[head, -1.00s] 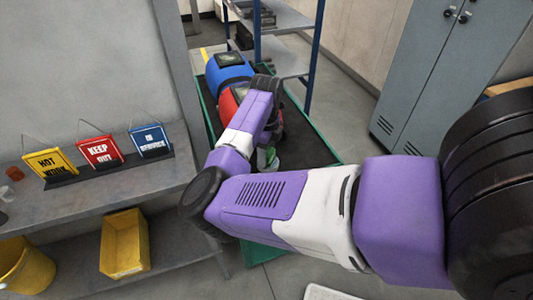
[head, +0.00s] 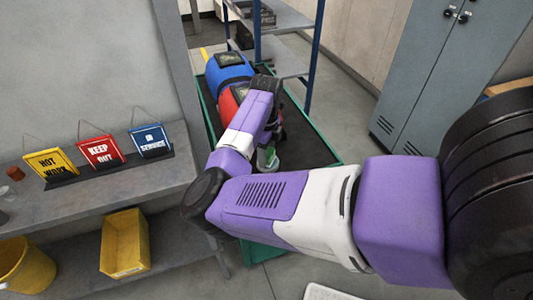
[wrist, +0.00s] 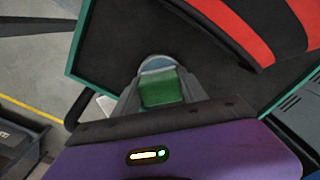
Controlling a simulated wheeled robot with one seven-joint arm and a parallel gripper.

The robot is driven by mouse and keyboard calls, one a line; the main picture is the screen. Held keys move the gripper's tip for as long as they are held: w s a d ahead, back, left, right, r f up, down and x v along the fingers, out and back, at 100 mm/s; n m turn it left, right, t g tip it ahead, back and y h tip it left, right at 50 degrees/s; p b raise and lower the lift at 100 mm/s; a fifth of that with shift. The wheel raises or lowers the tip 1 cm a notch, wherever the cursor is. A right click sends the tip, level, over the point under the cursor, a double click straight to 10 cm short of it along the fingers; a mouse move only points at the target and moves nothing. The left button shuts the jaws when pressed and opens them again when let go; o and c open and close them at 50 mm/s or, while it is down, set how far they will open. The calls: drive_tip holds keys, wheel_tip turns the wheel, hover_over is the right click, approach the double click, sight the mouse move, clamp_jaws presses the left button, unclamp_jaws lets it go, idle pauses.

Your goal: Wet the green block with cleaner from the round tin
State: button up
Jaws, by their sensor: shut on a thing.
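The green block (wrist: 162,91) shows in the wrist view between the two grey fingers of my gripper (wrist: 159,84), which is shut on it. In the head view, a small part of the green block (head: 268,154) shows beside my arm. The round tin (wrist: 157,64) shows as a pale grey-blue curved rim just beyond the block, partly hidden by the block and fingers. I cannot tell whether the block touches the cleaner or is only above the tin.
Signs (head: 100,150) stand on the grey shelf at left. A blue-posted rack (head: 316,50) and a grey locker (head: 428,75) stand beyond. Bare bench lies right of my gripper.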

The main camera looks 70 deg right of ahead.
drive_tip(key=shift+r+p, duration=2.95)
drive_tip(key=shift+r, duration=0.55)
drive_tip(key=shift+f, duration=0.1)
